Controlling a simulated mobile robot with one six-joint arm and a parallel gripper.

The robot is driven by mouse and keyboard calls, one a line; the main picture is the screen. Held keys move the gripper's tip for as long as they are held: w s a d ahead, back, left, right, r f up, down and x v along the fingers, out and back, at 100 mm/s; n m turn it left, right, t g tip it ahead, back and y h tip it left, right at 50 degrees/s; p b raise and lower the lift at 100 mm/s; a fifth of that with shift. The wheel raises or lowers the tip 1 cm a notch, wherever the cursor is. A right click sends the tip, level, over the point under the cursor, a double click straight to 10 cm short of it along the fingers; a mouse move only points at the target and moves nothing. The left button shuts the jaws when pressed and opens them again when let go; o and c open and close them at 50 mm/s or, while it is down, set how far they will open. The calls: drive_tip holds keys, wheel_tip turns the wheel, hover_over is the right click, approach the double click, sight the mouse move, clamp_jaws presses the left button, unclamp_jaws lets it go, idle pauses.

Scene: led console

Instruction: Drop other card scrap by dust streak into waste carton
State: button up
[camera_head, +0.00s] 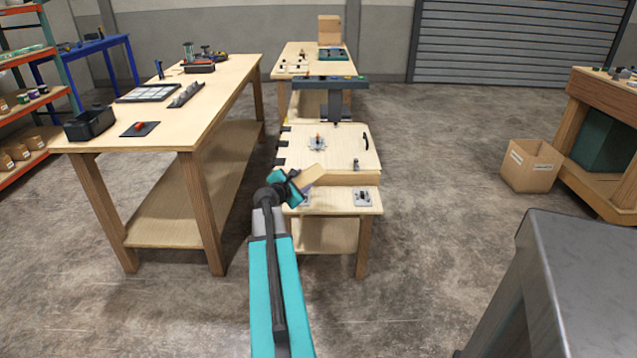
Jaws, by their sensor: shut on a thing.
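My gripper (298,184) is at the front left of a small wooden bench, seen from behind and above. A flat tan piece, which looks like the card scrap (313,175), sticks out of its jaws to the upper right. The gripper is shut on it. An open brown carton (531,167) with white labels stands on the floor at the right, well apart from my gripper. It looks like the waste carton; its inside shows only in part. I cannot make out a dust streak for certain.
The small bench (350,146) carries a hinged wooden panel with metal fittings. A long workbench (205,115) stands left, another bench (297,62) behind. A wooden stand (573,130) is right of the carton. A dark grey block (590,270) fills the lower right. Floor between bench and carton is clear.

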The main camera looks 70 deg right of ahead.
drive_tip(key=w+a+r+n+t+y+p, duration=0.1)
drive_tip(key=w+a+r+n+t+p, duration=0.2)
drive_tip(key=w+a+r, duration=0.55)
drive_tip(key=w+a+r+n+t+y+p, duration=0.2)
drive_tip(key=w+a+r+n+t+p, duration=0.15)
drive_tip(key=w+a, duration=1)
drive_tip(key=w+a+r+n+t+y+p, duration=0.15)
drive_tip(key=w+a+r+t+p, duration=0.35)
drive_tip(key=w+a, duration=0.55)
drive_tip(key=w+a+r+n+t+y+p, duration=0.1)
drive_tip(key=w+a+r+n+y+p, duration=0.2)
drive_tip(key=a+r, duration=0.4)
drive_tip(key=w+a+r+n+t+y+p, duration=0.1)
drive_tip(key=w+a+r+n+y+p, duration=0.2)
drive_tip(key=a, duration=1.9)
drive_tip(key=w+a+r+n+t+y+p, duration=0.1)
drive_tip(key=w+a+r+n+y+p, duration=0.2)
drive_tip(key=a+r, duration=0.8)
drive_tip(key=w+a+n+y, duration=0.1)
drive_tip(key=a, duration=0.2)
drive_tip(key=shift+w+a+r, duration=0.15)
drive_tip(key=shift+w+a, duration=0.05)
drive_tip(key=shift+a, duration=0.1)
